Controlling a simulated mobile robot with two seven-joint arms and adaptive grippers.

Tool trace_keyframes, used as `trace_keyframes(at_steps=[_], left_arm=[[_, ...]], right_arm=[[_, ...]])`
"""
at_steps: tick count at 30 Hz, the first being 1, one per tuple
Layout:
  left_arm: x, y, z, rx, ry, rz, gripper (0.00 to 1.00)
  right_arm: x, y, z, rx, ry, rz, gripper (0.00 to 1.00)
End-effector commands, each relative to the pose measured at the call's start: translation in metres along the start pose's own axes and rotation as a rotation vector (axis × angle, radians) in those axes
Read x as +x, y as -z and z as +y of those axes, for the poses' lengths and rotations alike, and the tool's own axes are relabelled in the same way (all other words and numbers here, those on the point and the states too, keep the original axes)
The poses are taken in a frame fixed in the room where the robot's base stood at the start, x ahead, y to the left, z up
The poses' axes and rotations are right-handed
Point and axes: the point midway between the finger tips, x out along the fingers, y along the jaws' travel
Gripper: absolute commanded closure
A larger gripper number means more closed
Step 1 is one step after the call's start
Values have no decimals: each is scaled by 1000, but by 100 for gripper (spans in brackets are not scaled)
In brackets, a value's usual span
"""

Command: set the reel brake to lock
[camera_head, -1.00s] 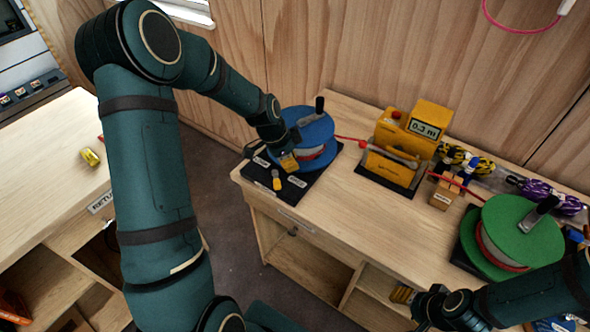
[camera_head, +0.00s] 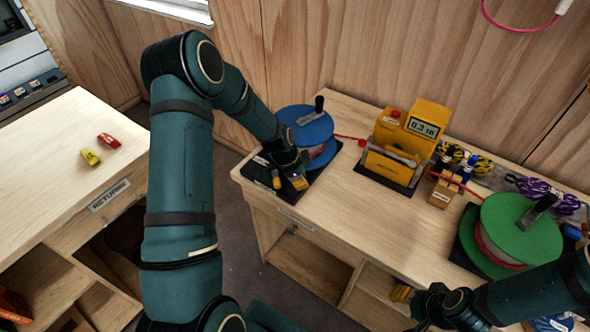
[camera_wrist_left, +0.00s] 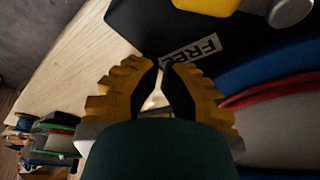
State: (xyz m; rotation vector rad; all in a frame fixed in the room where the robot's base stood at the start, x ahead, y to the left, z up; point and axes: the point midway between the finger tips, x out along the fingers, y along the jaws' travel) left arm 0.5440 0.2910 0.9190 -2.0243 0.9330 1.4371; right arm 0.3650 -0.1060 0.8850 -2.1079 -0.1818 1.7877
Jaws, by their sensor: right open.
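The blue reel (camera_head: 305,122) sits on a black base (camera_head: 257,174) at the left end of the bench. The brake lever's yellow knob (camera_head: 277,183) stands on the base's front part. In the left wrist view the yellow knob (camera_wrist_left: 205,3) is cut by the top edge, with a "FREE" label (camera_wrist_left: 190,52) below it. My left gripper (camera_head: 299,184) is low over the base, just right of the knob and apart from it.
A yellow meter (camera_head: 408,135) stands right of the blue reel, with a red line running to it. A green reel (camera_head: 512,232) and coiled ropes (camera_head: 540,188) are further right. A side table (camera_head: 60,135) on the left holds two small items.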

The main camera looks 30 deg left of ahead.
Motion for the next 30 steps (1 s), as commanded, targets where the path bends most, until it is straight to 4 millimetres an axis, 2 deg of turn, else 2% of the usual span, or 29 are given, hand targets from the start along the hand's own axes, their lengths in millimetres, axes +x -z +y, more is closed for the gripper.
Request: trace_keyframes(at_steps=[3, 9, 30], left_arm=[[-7, -18, 0, -4, 0, -1, 100], [-13, -34, 0, -2, 0, 1, 100], [-13, -41, 1, 41, -14, 0, 100]], right_arm=[[-4, 0, -1, 1, 1, 0, 47], [-7, 1, -2, 0, 1, 0, 47], [-2, 0, -1, 0, 1, 0, 47]])
